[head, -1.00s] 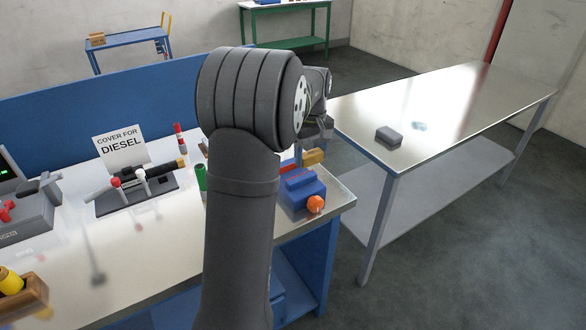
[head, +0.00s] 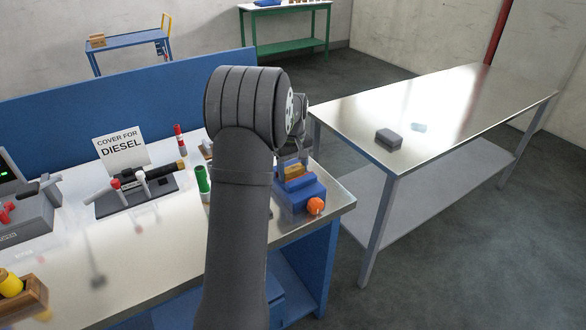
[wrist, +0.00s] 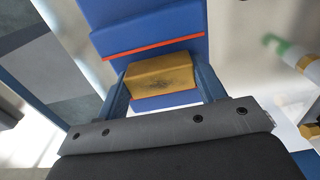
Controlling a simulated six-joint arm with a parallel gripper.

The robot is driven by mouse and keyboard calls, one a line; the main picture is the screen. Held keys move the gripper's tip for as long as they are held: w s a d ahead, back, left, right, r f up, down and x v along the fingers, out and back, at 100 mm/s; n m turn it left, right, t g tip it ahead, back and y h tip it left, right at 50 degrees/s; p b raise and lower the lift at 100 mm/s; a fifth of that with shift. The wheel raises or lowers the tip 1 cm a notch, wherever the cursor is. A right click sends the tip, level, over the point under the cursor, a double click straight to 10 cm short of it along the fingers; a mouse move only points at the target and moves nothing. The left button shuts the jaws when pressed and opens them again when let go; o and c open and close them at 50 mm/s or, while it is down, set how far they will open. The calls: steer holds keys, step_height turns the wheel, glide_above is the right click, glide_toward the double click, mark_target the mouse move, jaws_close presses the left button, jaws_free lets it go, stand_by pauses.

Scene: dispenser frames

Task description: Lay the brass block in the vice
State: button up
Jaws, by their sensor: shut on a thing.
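The brass block (wrist: 160,76) is gold-yellow and sits between the two fingers of my gripper (wrist: 164,86), which is shut on it. In the head view the brass block (head: 296,172) is at the top of the blue vice (head: 302,193), with my gripper (head: 294,160) coming down from above. The vice has an orange knob (head: 316,206) at its front. In the wrist view the blue vice (wrist: 145,20) with a red strip lies just beyond the block. I cannot tell whether the block touches the vice's bed.
A green cylinder (head: 202,180) stands left of the vice. A lever unit (head: 140,190) and a "cover for diesel" sign (head: 121,147) are further left. The bench edge lies close to the vice's right. A steel table (head: 440,100) with a dark block (head: 388,138) stands at right.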

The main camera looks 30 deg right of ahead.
mark_target(293, 168)
steer(key=shift+f, duration=0.1)
steer(key=o, duration=1.2)
step_height(293, 168, up, 12)
steer(key=shift+r, duration=0.1)
steer(key=shift+f, duration=4.2)
steer(key=shift+f, duration=0.1)
